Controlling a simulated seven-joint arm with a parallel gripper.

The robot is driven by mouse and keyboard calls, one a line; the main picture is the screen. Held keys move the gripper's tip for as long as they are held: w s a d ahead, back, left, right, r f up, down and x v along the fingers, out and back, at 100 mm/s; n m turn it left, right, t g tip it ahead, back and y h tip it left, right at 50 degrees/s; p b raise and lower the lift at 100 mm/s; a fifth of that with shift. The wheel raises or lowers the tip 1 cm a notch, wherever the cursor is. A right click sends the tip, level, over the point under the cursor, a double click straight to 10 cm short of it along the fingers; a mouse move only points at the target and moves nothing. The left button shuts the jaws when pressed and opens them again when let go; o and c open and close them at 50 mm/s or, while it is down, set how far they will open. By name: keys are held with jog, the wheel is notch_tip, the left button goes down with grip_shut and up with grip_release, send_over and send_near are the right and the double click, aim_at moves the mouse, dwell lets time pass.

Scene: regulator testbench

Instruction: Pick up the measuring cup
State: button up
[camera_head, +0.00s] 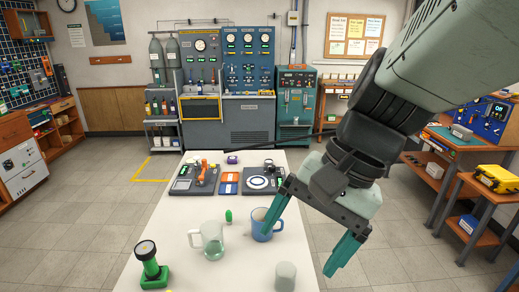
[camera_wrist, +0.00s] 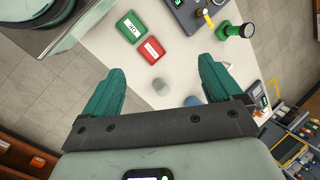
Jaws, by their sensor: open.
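A clear, greenish glass cup with a handle on its left, which looks like the measuring cup (camera_head: 213,241), stands upright on the white table in the head view. I cannot make it out clearly in the wrist view. My gripper (camera_head: 298,252) is open and empty, above the table's right edge and to the right of the cup. Its left finger overlaps a blue mug (camera_head: 262,229) in the head view. In the wrist view my gripper (camera_wrist: 160,70) has its teal fingers spread wide, with a grey cylinder (camera_wrist: 161,89) showing between them.
The grey cylinder (camera_head: 285,277) stands at the table's front. A green-based gauge (camera_head: 150,266) is left of the cup, and a small green object (camera_head: 228,216) lies behind it. Two dark device trays stand farther back. A green box (camera_wrist: 131,27) and red box (camera_wrist: 151,50) show in the wrist view.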

jog(key=w+d+f+m+g+y, duration=0.2)
jog(key=w+f+m+y, duration=0.25)
jog(key=w+f, duration=0.35)
jog(key=w+d+f+m+t+y, duration=0.3)
jog(key=f+m, duration=0.1)
jog(key=f, duration=0.4)
jog(key=w+d+f+m+t+y, duration=0.25)
jog(key=f+m+t, duration=0.2)
jog(key=f, duration=0.45)
jog(key=m+t, duration=0.6)
jog(key=m, duration=0.1)
send_near(277, 269)
jog(key=shift+s+d+r, duration=0.15)
jog(key=shift+s+d, duration=0.05)
jog(key=shift+d, duration=0.2)
jog(key=shift+s+d+r, duration=0.15)
jog(key=shift+d+r, duration=0.05)
jog(key=shift+d, duration=0.25)
jog(key=shift+w+a+f, duration=0.1)
jog(key=shift+w+a, duration=0.1)
jog(key=shift+a, duration=0.1)
jog(key=x, duration=1)
jog(key=shift+f, duration=0.35)
jog(key=c, duration=1)
